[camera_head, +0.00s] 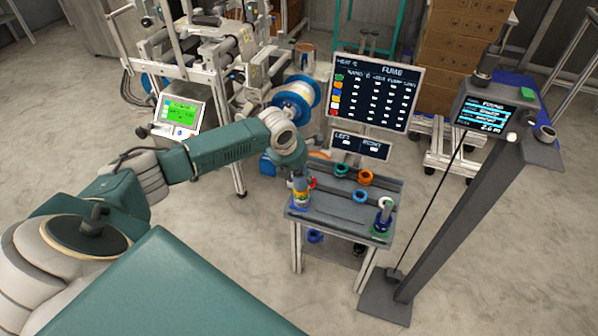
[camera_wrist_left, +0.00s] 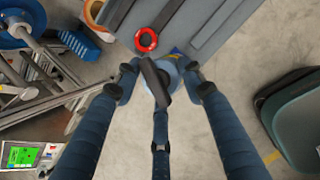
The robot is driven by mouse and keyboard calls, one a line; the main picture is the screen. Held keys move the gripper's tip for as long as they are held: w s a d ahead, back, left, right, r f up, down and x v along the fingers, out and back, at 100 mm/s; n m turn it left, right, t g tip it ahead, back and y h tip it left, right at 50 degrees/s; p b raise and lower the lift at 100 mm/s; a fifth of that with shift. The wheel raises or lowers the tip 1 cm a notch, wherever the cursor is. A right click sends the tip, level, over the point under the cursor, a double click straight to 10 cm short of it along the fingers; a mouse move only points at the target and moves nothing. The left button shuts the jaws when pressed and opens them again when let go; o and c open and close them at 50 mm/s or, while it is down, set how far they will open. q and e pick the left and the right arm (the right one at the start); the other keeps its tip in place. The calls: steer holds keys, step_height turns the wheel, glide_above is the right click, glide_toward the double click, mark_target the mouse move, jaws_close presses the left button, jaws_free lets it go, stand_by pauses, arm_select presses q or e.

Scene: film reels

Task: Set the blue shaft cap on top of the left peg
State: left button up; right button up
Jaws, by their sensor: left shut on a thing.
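My left gripper (camera_head: 299,178) is over the left peg at the left front corner of the small grey table, with its fingers pointing down. In the left wrist view its fingers (camera_wrist_left: 161,85) close around a pale blue round piece (camera_wrist_left: 171,66), which looks like the blue shaft cap and is partly hidden by a dark fingertip. The left peg's stack, with blue and yellow parts (camera_head: 300,200), is directly below; the peg's tip is hidden. I cannot tell whether the cap touches it. My right gripper is not in view.
The grey table (camera_head: 330,212) also holds a green ring (camera_head: 342,169), an orange ring (camera_head: 366,177), a blue ring (camera_head: 360,195) and a red ring (camera_wrist_left: 146,40). A sign board (camera_head: 375,95) rises behind.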

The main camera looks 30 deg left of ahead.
arm_select(q)
steer(key=o, duration=1.4)
steer(key=v, duration=0.8)
steer(key=shift+f, duration=0.1)
